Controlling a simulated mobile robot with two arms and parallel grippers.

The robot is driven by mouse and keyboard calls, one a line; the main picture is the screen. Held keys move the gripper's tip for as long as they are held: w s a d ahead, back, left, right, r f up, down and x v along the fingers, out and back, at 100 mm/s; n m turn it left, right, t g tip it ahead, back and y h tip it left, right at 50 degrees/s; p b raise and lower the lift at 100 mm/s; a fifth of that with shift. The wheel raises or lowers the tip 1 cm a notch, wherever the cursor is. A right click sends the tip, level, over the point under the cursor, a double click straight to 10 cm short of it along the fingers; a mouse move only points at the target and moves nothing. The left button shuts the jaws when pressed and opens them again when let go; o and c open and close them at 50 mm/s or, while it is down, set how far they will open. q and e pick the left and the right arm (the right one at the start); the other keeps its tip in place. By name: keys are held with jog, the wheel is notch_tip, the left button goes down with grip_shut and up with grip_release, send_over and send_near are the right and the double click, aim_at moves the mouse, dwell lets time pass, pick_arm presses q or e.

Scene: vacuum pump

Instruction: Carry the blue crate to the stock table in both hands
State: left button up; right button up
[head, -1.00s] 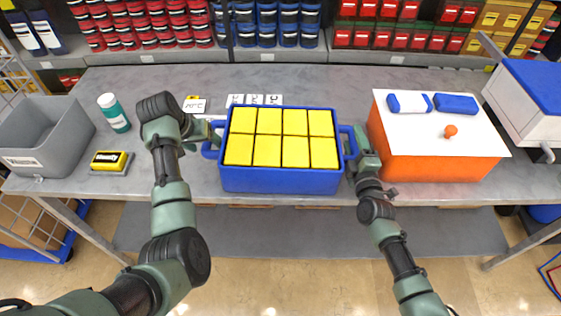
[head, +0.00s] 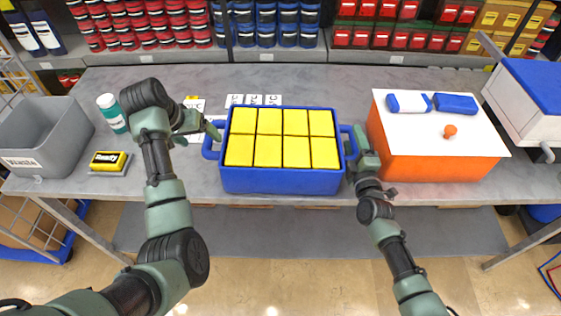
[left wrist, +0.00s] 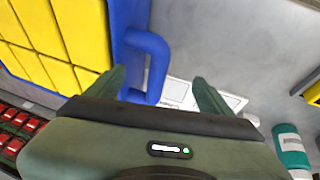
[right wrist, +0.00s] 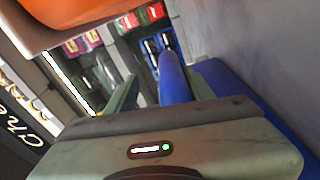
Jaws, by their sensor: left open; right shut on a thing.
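The blue crate (head: 282,181) stands on the grey table near its front edge, filled with several yellow boxes (head: 268,152). It has a blue handle at each end. My left gripper (head: 212,131) is open at the left handle (head: 210,146); in the left wrist view the handle (left wrist: 152,62) shows between the spread fingers (left wrist: 160,88). My right gripper (head: 360,162) is shut on the right handle (head: 350,143); in the right wrist view that handle (right wrist: 172,82) runs between the fingers (right wrist: 163,85). The stock table cannot be made out.
A grey bin (head: 42,135), a green bottle (head: 111,114) and a yellow-black box (head: 110,161) are on the left. White cards (head: 253,99) lie behind the crate. An orange block with a white top (head: 440,152) stands close on the right. Shelves of boxes line the back.

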pick_arm(q)
jog(key=shift+v, duration=1.4)
pick_arm(e)
jog(key=shift+a+r, duration=0.1)
jog(key=shift+r, duration=0.05)
pick_arm(q)
jog(key=shift+a, duration=0.15)
pick_arm(e)
jog(key=o, duration=0.9)
pick_arm(q)
jog(key=shift+f, duration=0.1)
pick_arm(e)
jog(key=shift+s, duration=0.1)
jog(key=shift+s, duration=0.25)
pick_arm(q)
jog(key=shift+s+a, duration=0.1)
pick_arm(e)
jog(key=s, duration=1.1)
jog(key=shift+s+d+f, duration=0.2)
jog(key=shift+d+f, duration=0.05)
jog(key=shift+d, duration=0.15)
